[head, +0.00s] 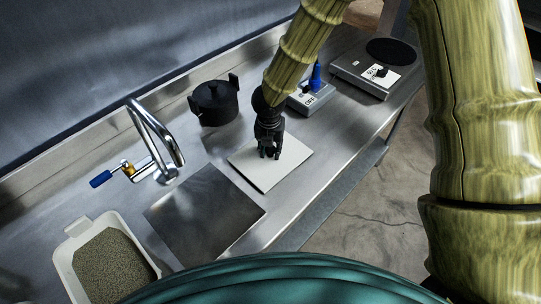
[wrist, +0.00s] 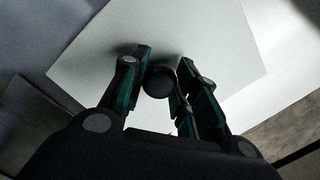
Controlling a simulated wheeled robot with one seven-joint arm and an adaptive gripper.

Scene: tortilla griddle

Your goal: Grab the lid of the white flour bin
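A flat white square lid (head: 288,176) lies level with the steel counter; it fills much of the wrist view (wrist: 225,40). A dark round knob (wrist: 160,82) stands on it. My gripper (head: 269,152) is pointing down over the lid's upper-left part. In the wrist view my gripper's fingers (wrist: 165,62) stand on either side of the knob, with a narrow space between them, and look open around it. Whether a finger touches the knob is hard to tell. The bin below the lid is hidden.
A dark square plate (head: 205,210) lies just left of the lid. A white tub of grain (head: 62,262) is at lower left, near a faucet (head: 155,145). A black pot (head: 214,102) stands behind. A scale (head: 375,75) and a small box (head: 311,97) are to the right.

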